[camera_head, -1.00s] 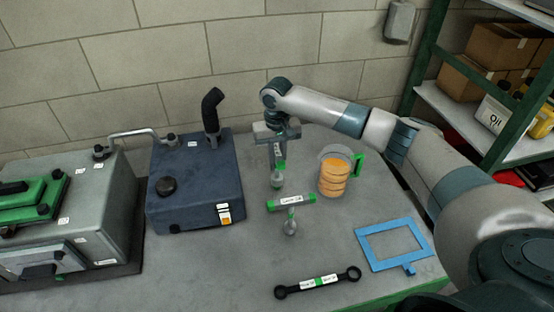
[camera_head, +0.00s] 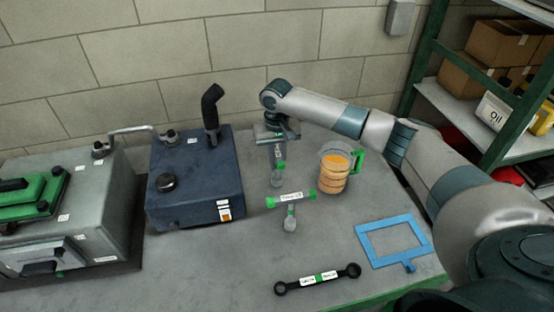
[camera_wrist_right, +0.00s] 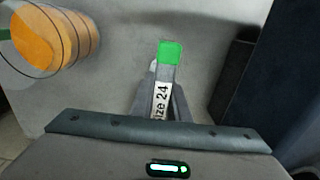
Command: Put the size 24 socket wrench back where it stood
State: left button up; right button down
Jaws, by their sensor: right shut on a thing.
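My right gripper (camera_head: 277,139) is shut on the handle of the size 24 socket wrench (camera_head: 278,168). The wrench has a grey stem and green handle ends. It hangs upright between the blue-grey tank and the jug; I cannot tell whether its lower end touches the table. In the right wrist view, the handle's green end and "24" label (camera_wrist_right: 161,99) show between my fingers. A second T-handled socket wrench (camera_head: 291,198) stands upright just in front of it; its label is too small to read. My left gripper is not in view.
A clear jug (camera_head: 335,171) with orange contents and a green handle stands close on the right. The blue-grey tank (camera_head: 195,180) is on the left. A blue frame (camera_head: 395,243) and a double-ended wrench (camera_head: 318,279) lie in front on the table (camera_head: 200,265).

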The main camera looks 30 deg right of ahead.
aim_at(277, 150)
jog(key=shift+f, duration=0.4)
jog(key=c, duration=1)
grip_release()
jog(key=shift+c, duration=0.2)
notch_tip(277, 150, up, 5)
jog(key=p, duration=0.5)
jog(key=shift+f, duration=0.15)
jog(key=shift+r, duration=2.15)
